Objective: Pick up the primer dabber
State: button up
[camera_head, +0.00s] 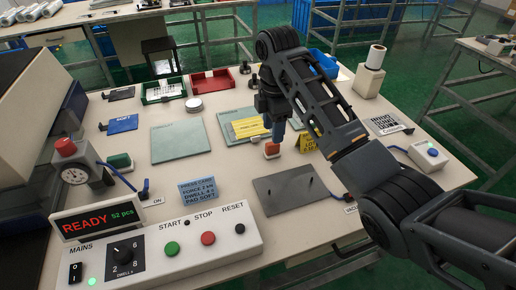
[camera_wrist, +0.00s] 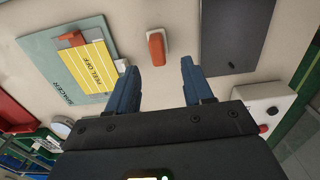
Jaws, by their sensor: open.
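A small orange-topped block with a pale base, which looks like the primer dabber (camera_head: 272,150), sits on the bench just below my gripper (camera_head: 278,131). In the wrist view the dabber (camera_wrist: 156,48) stands beyond the fingertips, roughly in line with the gap between them. My gripper (camera_wrist: 161,84) is open with its blue fingers apart and nothing between them. The fingers appear above the dabber and not around it; in the head view they partly hide its top.
A yellow "peel off" film on a spacer plate (camera_wrist: 84,64) lies left of the dabber, and a dark grey plate (camera_head: 290,194) lies close by in front. A control panel (camera_head: 150,252) fills the front left.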

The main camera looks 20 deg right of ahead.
aim_at(272, 149)
notch_tip(272, 149, down, 7)
jog(key=shift+w+d+r+p, duration=0.1)
jog(key=shift+w+r+p, duration=0.1)
jog(key=shift+p, duration=0.1)
jog(key=shift+c, duration=0.3)
grip_shut()
